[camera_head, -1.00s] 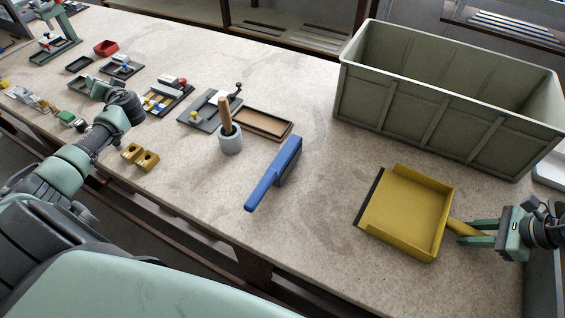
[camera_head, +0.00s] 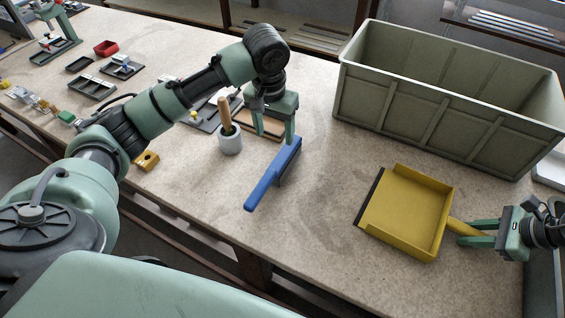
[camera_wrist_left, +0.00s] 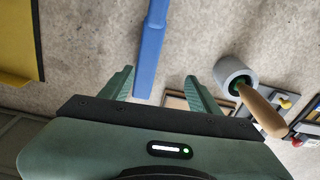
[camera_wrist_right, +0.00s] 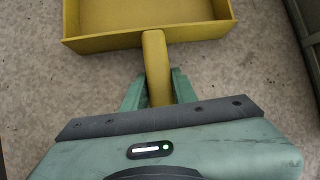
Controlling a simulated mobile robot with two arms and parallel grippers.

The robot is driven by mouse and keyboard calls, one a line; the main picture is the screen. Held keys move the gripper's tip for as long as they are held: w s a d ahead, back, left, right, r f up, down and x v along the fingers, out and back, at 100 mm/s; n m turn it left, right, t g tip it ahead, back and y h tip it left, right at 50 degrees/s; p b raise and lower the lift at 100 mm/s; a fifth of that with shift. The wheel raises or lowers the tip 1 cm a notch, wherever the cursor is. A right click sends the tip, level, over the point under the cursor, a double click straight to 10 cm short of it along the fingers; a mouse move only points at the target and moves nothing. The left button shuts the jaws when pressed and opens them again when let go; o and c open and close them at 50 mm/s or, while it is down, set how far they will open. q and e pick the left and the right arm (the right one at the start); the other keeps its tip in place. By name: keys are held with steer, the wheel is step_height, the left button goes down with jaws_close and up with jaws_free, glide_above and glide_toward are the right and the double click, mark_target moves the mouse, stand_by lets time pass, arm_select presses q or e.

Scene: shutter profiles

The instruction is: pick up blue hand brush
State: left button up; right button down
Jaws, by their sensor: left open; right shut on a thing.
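The blue hand brush (camera_head: 269,182) lies on the table, its handle pointing to the lower left and its bristle side facing right. It also shows in the left wrist view (camera_wrist_left: 151,45). My left gripper (camera_head: 274,137) is open above the far end of the brush, its fingers on either side of the brush's line in the left wrist view. My right gripper (camera_head: 467,233) is shut on the handle of the yellow dustpan (camera_head: 408,208). The dustpan also shows in the right wrist view (camera_wrist_right: 150,42).
A grey-green crate (camera_head: 440,110) stands at the back right. A grey pot with a wooden-handled tool (camera_head: 230,141) stands left of the brush, close to my left gripper. Trays with small parts lie further left. The table between brush and dustpan is clear.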

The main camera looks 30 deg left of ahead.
mark_target(278, 170)
arm_select(q)
steer(key=shift+s+d+f+m+g, duration=0.15)
steer(key=shift+s+d+g, duration=0.1)
steer(key=shift+s+d, duration=0.3)
steer(key=shift+s+d+f+m+g, duration=0.15)
steer(key=shift+s+d+g, duration=0.15)
steer(key=shift+s, duration=0.35)
step_height(278, 170, down, 5)
steer(key=shift+s+d+f, duration=0.1)
steer(key=shift+d+f, duration=0.1)
steer(key=shift+f, duration=3.05)
jaws_close()
